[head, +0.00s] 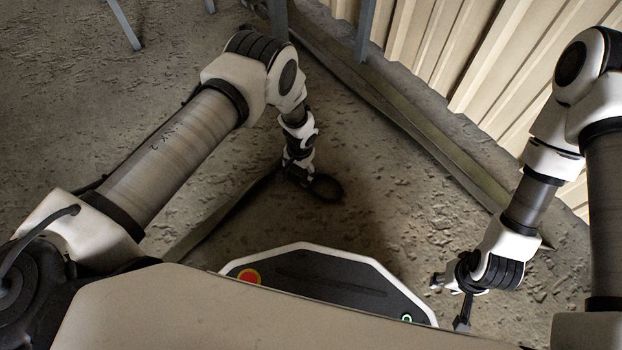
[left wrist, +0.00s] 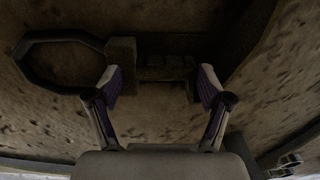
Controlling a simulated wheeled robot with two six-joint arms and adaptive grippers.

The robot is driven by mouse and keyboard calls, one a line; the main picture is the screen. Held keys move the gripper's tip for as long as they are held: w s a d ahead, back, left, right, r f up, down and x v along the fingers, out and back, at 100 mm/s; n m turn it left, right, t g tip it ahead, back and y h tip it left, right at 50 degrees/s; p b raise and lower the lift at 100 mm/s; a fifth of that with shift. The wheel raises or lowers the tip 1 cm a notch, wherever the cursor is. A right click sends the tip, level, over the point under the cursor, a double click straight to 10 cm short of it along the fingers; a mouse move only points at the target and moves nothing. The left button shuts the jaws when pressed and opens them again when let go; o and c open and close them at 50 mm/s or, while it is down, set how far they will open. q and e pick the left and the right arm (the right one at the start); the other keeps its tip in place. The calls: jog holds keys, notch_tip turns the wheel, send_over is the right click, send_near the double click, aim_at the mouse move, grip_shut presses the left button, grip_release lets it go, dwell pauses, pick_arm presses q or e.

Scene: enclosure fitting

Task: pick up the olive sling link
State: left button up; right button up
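The olive sling link lies on the rough ground. In the left wrist view its dark ring (left wrist: 25,65) is at the upper left, joined to a block (left wrist: 122,58) and a ribbed middle part that runs right between the fingers. In the head view its dark round end (head: 327,187) shows just right of my left gripper (head: 299,178). In the left wrist view my left gripper (left wrist: 160,84) is open, its two purple-padded fingers apart on either side of the middle part, with nothing gripped. My right gripper (head: 450,301) is open and empty, low at the right in the head view.
A long beam (head: 430,145) lies along the ground before a corrugated wall (head: 490,50). Another strip (head: 215,222) runs from near my left gripper towards the lower left. Metal posts (head: 365,30) stand at the back. Ground between my arms is clear.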

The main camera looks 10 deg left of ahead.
pick_arm(q)
jog(key=c, duration=0.5)
jog(key=shift+s, duration=0.1)
jog(key=shift+c, duration=0.2)
notch_tip(320, 180, up, 10)
jog(key=p, duration=0.6)
